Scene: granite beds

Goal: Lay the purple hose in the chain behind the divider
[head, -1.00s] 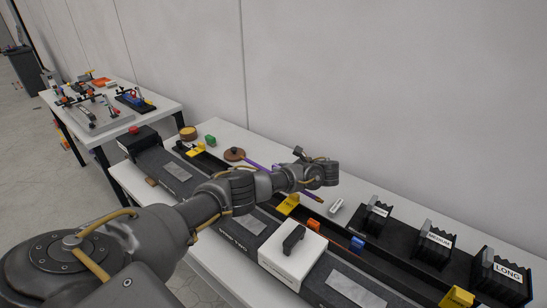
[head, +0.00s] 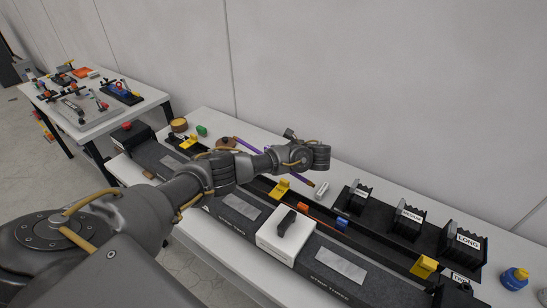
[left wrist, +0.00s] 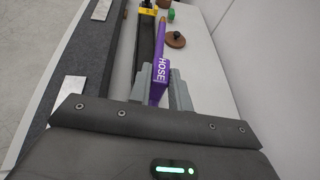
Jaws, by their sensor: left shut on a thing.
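The purple hose (left wrist: 162,68), marked HOSE, lies between the jaws of my left gripper (left wrist: 161,95) in the left wrist view. The gripper is shut on it. In the head view my left gripper (head: 303,157) is over the white table, and parts of the hose (head: 250,147) show on both sides of the arm. The black chain channel (head: 375,240) runs along the table in front of it, with yellow clips such as one clip (head: 280,189) across it. I cannot tell which part is the divider. My right gripper is not in view.
Black stepped blocks stand at the right, one labelled LONG (head: 463,251). A white box (head: 285,238) with a black handle sits on the near rail. A brown disc (left wrist: 175,40) lies beyond the hose. A second table (head: 90,115) stands at the left.

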